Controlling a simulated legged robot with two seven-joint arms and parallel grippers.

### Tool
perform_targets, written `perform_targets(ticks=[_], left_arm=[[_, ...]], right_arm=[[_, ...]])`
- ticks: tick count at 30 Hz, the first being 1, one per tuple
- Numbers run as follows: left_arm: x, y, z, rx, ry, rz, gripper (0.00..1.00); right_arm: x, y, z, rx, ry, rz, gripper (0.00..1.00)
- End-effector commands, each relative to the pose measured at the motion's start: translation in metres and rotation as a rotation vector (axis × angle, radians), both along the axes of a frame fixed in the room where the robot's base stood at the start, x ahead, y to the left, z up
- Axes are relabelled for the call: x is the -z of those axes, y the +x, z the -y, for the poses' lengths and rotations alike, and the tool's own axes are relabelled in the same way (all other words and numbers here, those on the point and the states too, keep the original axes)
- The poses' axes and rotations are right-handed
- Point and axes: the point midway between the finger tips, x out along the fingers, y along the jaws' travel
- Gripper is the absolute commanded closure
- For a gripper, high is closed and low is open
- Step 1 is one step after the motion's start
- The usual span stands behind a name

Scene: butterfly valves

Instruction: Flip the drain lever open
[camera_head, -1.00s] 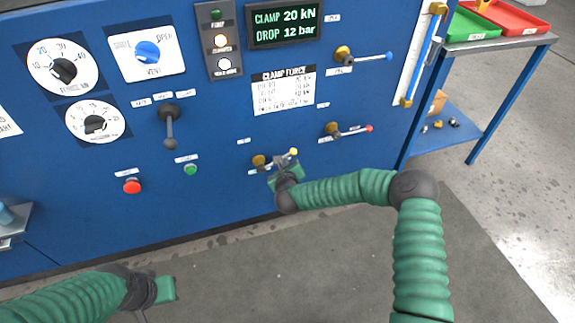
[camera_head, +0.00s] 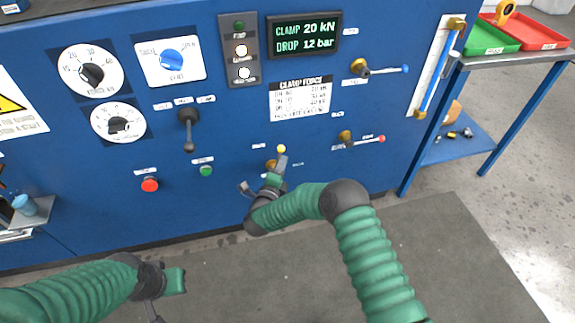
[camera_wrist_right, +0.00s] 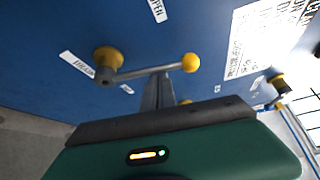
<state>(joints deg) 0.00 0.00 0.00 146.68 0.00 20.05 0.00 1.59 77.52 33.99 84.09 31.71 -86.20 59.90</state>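The lowest lever (camera_wrist_right: 145,71) on the blue panel has a grey arm and a yellow ball knob (camera_head: 281,148). Its brass hub (camera_wrist_right: 107,58) also shows in the head view (camera_head: 270,165). In the head view the lever points steeply up and slightly right. My right gripper (camera_head: 281,163) is at this lever. In the right wrist view its dark fingers (camera_wrist_right: 158,92) look close together and meet the lever arm between hub and knob. I cannot tell whether they clasp it. My left gripper (camera_head: 168,283) hangs low at left, away from the panel; its fingers are unclear.
A blue-knobbed lever (camera_head: 385,70) and a red-knobbed lever (camera_head: 362,141) are above right. A black-handled lever (camera_head: 188,130), red button (camera_head: 150,185) and green button (camera_head: 206,171) are to the left. A bench with trays (camera_head: 490,38) stands at right.

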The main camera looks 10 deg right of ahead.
Motion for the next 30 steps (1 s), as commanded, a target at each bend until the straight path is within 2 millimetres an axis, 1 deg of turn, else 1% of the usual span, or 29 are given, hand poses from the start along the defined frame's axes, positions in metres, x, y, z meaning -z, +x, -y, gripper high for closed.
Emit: perform_targets(ticks=[1, 4, 12, 30], left_arm=[[0.003, 0.000, 0.000, 0.000, 0.000, 0.000, 1.00], [0.005, 0.000, 0.000, 0.000, 0.000, 0.000, 1.00], [0.008, 0.000, 0.000, 0.000, 0.000, 0.000, 1.00], [0.009, 0.000, 0.000, 0.000, 0.000, 0.000, 1.00]], right_arm=[[0.001, 0.000, -0.005, -0.004, -0.033, 0.002, 1.00], [0.000, 0.000, -0.010, -0.004, -0.093, 0.005, 1.00], [-0.002, -0.001, -0.016, -0.002, -0.195, 0.007, 1.00], [-0.003, 0.000, -0.020, -0.005, -0.220, 0.007, 1.00]])
